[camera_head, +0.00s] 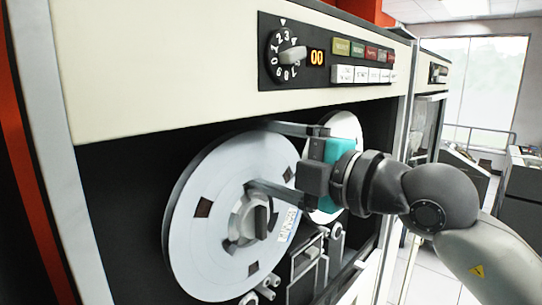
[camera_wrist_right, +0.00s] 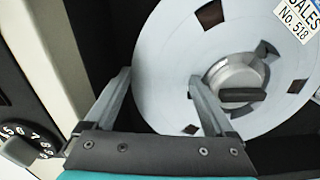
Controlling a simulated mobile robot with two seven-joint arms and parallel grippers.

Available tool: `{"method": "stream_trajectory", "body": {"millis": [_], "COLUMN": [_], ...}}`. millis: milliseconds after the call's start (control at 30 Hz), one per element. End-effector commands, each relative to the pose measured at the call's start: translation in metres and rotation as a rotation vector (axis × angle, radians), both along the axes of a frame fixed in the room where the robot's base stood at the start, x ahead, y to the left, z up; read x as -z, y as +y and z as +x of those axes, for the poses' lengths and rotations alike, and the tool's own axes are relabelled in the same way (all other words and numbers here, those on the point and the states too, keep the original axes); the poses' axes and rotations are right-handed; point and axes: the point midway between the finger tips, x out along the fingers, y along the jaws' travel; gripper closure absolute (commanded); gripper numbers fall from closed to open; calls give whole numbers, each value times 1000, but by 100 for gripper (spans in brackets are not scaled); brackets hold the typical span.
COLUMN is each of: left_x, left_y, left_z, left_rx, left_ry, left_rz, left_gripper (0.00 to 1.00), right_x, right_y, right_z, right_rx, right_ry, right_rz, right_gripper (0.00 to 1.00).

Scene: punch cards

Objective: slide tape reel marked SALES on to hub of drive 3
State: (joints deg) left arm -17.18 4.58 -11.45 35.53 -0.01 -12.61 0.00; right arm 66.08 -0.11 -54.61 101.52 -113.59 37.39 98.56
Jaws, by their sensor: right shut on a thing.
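The grey-white tape reel (camera_head: 205,235) faces me at the left of the drive's dark recess. Its label reads SALES No. 518 in the right wrist view (camera_wrist_right: 225,42). The drive's hub (camera_head: 245,222), grey with a dark bar, shows at the reel's centre, also in the wrist view (camera_wrist_right: 235,82); the reel is around it, but I cannot tell how deeply it sits. My right gripper (camera_head: 258,156) is shut on the reel, one finger at its outer rim and the other near the hub. My left gripper is not in view.
A second reel (camera_head: 345,130) is at the recess's right, partly behind my right gripper. Above are a number dial (camera_head: 290,55), a 00 display (camera_head: 317,57) and coloured buttons (camera_head: 357,50). Tape guides (camera_head: 308,262) stand below.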

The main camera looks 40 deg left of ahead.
Motion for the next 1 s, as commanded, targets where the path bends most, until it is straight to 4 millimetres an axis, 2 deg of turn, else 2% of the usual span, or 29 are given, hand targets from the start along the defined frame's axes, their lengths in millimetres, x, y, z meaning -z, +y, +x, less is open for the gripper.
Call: {"method": "stream_trajectory", "body": {"millis": [300, 333, 400, 833, 1000], "left_x": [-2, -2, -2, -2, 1], "left_y": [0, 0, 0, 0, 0], "left_z": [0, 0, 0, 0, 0], "left_rx": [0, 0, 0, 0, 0], "left_ry": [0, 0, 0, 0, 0], "left_rz": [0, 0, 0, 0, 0], "left_gripper": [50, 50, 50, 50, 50], "right_x": [-3, -3, -3, 1, 1], "right_y": [10, 10, 10, 9, -3], "right_z": [0, 0, 0, 1, 0], "right_rx": [-2, -1, -1, 1, 1], "right_ry": [0, -1, -1, 1, 0], "right_rz": [7, 7, 7, -1, 0], "right_gripper": [100, 8, 0, 0, 0]}}
